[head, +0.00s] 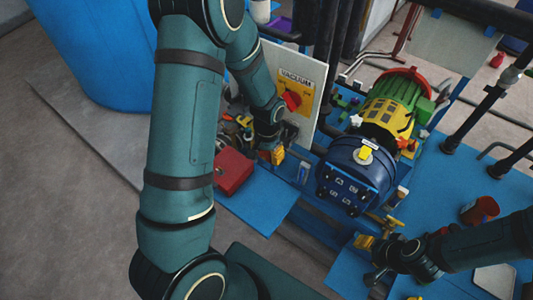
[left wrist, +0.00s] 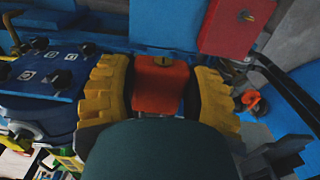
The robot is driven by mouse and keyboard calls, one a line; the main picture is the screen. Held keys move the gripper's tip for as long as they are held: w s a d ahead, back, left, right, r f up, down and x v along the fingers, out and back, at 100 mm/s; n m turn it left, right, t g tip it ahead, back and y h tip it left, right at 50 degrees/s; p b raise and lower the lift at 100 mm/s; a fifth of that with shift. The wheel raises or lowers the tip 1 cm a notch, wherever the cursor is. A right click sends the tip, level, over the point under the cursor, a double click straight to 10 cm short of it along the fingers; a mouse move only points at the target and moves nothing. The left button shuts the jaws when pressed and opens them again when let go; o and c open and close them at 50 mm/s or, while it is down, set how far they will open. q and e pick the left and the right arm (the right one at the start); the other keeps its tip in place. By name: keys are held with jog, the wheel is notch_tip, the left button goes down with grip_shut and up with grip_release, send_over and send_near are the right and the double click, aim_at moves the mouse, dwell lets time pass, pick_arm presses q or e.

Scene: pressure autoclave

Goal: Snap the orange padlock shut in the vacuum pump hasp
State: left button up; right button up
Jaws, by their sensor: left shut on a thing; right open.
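The orange padlock (left wrist: 162,88) sits between the ridged yellow finger pads of my left gripper (left wrist: 162,90), which is shut on its body. A brass keyhole face shows at its top edge in the left wrist view; its shackle is hidden. In the head view my left gripper (head: 273,153) is low in front of the white VACUUM panel (head: 299,66) with its red rotary switch (head: 291,100). The hasp is not clear in either view, so I cannot tell whether the shackle is in it. My right gripper (head: 378,232) is open and empty below the blue pump.
A red box (head: 233,170) stands just left of my left gripper and shows in the left wrist view (left wrist: 236,24). The blue pump drum (head: 352,172) with its green and yellow motor (head: 400,98) stands to the right.

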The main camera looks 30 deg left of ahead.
pick_arm(q)
jog(key=shift+w+d, duration=0.2)
jog(key=shift+w, duration=2.2)
pick_arm(e)
jog(key=shift+f, duration=0.15)
pick_arm(q)
jog(key=o, duration=1.3)
